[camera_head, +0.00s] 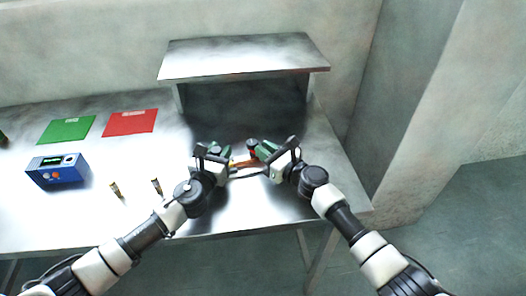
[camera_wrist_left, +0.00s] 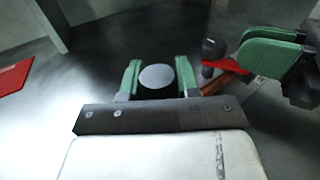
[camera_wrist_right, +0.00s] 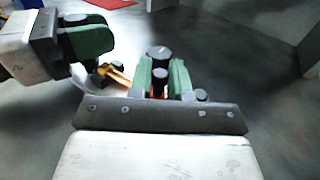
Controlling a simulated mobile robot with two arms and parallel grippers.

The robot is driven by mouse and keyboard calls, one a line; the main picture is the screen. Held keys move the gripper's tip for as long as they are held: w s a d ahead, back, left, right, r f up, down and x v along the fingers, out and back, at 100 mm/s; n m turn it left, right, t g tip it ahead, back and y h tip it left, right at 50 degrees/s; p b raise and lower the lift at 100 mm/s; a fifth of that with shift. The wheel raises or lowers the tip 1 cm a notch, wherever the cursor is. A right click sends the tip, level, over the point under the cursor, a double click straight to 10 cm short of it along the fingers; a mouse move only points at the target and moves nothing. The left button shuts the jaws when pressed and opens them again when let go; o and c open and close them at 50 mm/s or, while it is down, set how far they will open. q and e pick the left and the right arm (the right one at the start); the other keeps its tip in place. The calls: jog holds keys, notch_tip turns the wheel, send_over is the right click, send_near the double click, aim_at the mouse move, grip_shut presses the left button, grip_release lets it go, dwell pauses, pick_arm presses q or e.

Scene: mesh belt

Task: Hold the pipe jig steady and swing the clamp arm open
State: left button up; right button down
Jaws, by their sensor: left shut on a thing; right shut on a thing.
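The pipe jig (camera_head: 246,163) stands near the table's front edge, between my two grippers. It shows a copper pipe (camera_wrist_left: 217,86), a red clamp arm (camera_wrist_left: 229,66) and a black knob (camera_wrist_left: 210,47). My left gripper (camera_head: 226,152) is shut on a dark round post of the jig (camera_wrist_left: 158,77), its grey top showing between the green fingers. My right gripper (camera_head: 262,151) is shut on the red clamp arm; in the right wrist view black knobs (camera_wrist_right: 159,53) and a little red show between its fingers. The fingers hide much of the jig and the arm's hinge.
A metal shelf (camera_head: 245,57) stands behind the grippers. To the left are a green mat (camera_head: 66,130), a red mat (camera_head: 130,122), a blue box with dials (camera_head: 57,171) and two small upright pieces (camera_head: 116,189). A wall (camera_head: 400,120) is close on the right.

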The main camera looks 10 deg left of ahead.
jog(key=shift+w+d+f+n+g+y, duration=0.1)
jog(key=shift+w+d+n+g+y, duration=0.05)
jog(key=shift+n+g+y, duration=0.15)
jog(key=c, duration=1.1)
grip_release()
jog(key=shift+o, duration=0.2)
